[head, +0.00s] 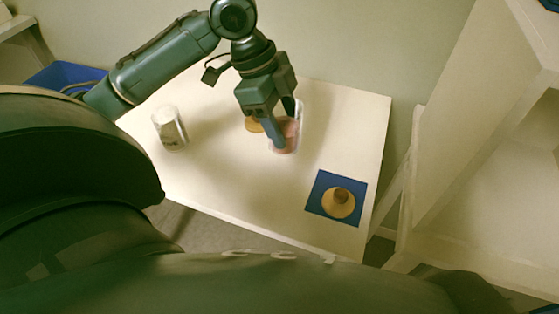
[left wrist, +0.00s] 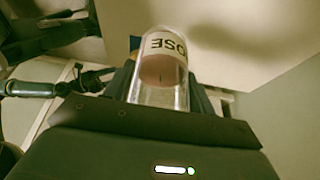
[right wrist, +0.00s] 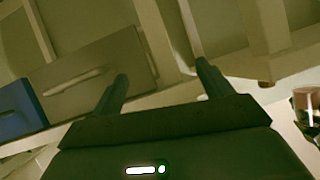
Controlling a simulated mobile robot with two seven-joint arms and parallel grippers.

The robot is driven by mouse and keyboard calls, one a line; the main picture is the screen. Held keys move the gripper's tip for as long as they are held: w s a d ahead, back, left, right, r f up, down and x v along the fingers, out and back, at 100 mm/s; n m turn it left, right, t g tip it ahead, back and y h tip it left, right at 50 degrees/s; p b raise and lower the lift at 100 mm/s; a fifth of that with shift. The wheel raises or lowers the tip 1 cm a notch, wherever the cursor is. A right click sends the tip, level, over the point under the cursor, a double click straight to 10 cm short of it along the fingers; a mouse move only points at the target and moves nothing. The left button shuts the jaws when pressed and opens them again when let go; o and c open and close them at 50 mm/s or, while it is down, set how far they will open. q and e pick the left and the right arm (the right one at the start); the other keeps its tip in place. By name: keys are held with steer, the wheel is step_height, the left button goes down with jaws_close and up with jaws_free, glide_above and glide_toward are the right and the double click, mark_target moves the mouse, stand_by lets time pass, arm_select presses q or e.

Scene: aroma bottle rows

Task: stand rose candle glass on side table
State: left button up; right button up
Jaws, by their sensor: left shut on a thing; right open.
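The rose candle glass (head: 289,135) is a clear glass with pink wax at the middle of the white side table (head: 235,185). In the left wrist view the glass (left wrist: 160,72) shows a label ending in "OSE", upside down in the picture. My left gripper (head: 283,130) is shut on this glass, its fingers at the glass's sides. Whether the base touches the table I cannot tell. My right gripper (right wrist: 160,88) is open and empty in the right wrist view, away from the glass.
A second clear glass with a pale label (head: 170,128) stands on the left of the table. A round wooden piece (head: 254,125) lies behind my left gripper. A blue mat (head: 325,192) with a wooden lid (head: 340,203) is near the right corner. White shelving (head: 470,150) stands right.

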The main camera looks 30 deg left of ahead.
arm_select(q)
steer(key=shift+s+a+m, duration=0.1)
steer(key=shift+m, duration=0.2)
step_height(320, 180, down, 9)
steer(key=shift+f+b, duration=0.15)
steer(key=shift+b, duration=1)
steer(key=shift+f, duration=0.1)
steer(key=o, duration=1.1)
steer(key=shift+o, duration=0.2)
steer(key=w+p+v, duration=0.1)
steer(key=p+v, duration=0.1)
steer(key=v, duration=1)
steer(key=shift+s, duration=0.4)
